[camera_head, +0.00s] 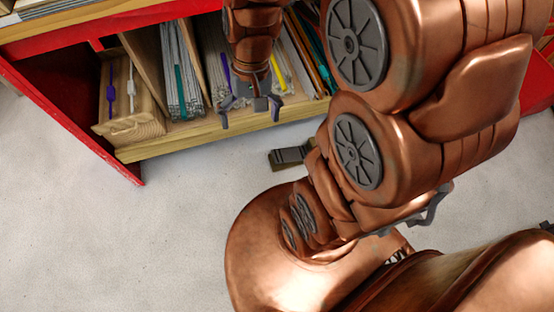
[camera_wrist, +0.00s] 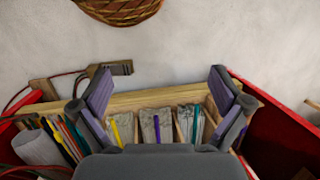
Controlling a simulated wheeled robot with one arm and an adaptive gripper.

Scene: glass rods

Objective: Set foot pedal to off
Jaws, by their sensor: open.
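The foot pedal (camera_head: 291,155) is a small dark grey and brass-coloured block on the pale floor, just in front of the shelf's wooden front edge. My arm covers part of its right side in the head view. It also shows in the wrist view (camera_wrist: 112,70), left of centre, beyond the left finger. I cannot tell its on or off state. My gripper (camera_head: 250,115) is open and empty, over the shelf's front edge, left of and apart from the pedal. In the wrist view my gripper (camera_wrist: 160,78) has its fingers spread wide.
The red shelf unit (camera_head: 75,120) holds bundles of rods (camera_head: 180,75) between wooden dividers, under my gripper. A wooden front board (camera_head: 150,150) borders it. A woven basket (camera_wrist: 120,10) appears at the top of the wrist view. Floor at left is clear.

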